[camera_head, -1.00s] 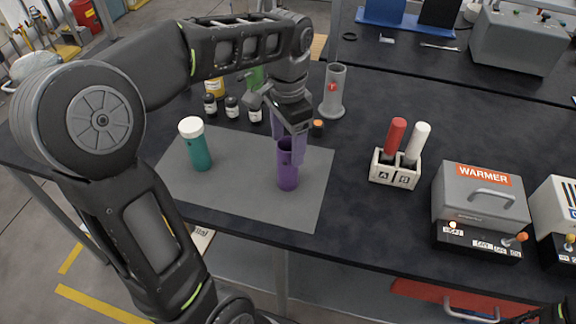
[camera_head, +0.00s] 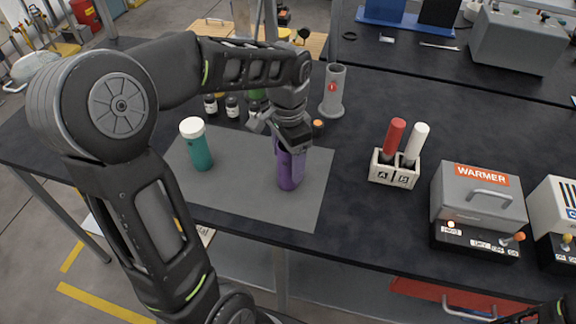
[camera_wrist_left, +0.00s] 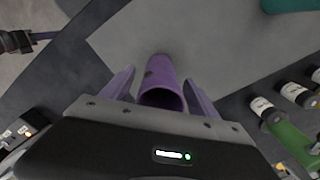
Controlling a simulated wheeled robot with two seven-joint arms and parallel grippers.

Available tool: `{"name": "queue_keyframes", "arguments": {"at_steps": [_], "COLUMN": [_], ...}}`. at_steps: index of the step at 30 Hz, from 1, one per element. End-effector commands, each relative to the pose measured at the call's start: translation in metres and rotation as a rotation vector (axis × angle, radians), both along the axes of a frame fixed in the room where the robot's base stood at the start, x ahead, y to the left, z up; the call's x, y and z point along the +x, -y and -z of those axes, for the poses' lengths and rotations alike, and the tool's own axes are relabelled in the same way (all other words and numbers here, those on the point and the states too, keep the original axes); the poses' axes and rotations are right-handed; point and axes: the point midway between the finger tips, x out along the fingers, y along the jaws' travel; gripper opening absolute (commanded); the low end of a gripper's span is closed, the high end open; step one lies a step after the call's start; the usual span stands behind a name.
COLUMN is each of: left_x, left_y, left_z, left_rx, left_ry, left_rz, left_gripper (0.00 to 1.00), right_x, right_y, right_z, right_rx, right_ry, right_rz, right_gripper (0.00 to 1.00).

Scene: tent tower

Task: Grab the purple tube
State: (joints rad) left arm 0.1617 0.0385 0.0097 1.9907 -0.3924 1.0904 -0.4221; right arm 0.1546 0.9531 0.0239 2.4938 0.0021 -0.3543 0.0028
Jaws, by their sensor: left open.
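The purple tube (camera_head: 287,176) stands upright on the grey mat (camera_head: 240,198) in the head view. Its open mouth shows in the left wrist view, where the tube (camera_wrist_left: 160,84) lies between the two fingers. My left gripper (camera_head: 289,147) is above and around the top of the tube, with its fingers on either side. The left gripper (camera_wrist_left: 160,92) is open, with small gaps between the fingers and the tube. In the head view, the gripper hides the tube's top. My right gripper is not clearly in view.
A teal bottle with a white cap (camera_head: 197,145) stands left on the mat. Small dark bottles (camera_head: 232,107) and a grey cylinder (camera_head: 333,92) are behind. A white holder (camera_head: 394,170) with red and white tubes and a grey warmer box (camera_head: 478,205) stand right.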

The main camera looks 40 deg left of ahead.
Motion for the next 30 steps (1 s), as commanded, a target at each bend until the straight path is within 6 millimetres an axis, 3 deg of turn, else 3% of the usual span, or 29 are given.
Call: {"name": "queue_keyframes", "arguments": {"at_steps": [3, 27, 30], "left_x": [0.0001, 0.0, 0.0002], "left_y": [0.0, 0.0, 0.0001], "left_z": [-0.0002, -0.0002, -0.0005], "left_rx": [0.0, 0.0, 0.0], "left_ry": [0.0, 0.0, 0.001], "left_rz": [0.0, 0.0, 0.0], "left_gripper": [0.69, 0.04, 0.0], "right_x": [0.0, 0.0, 0.0], "right_y": [0.0, 0.0, -0.0001], "right_z": [0.0, -0.0001, -0.0001], "right_rx": [0.0, 0.0, 0.0], "right_ry": [0.0, 0.0, 0.0], "right_rz": [0.0, 0.0, 0.0], "right_gripper": [0.32, 0.32, 0.32]}}
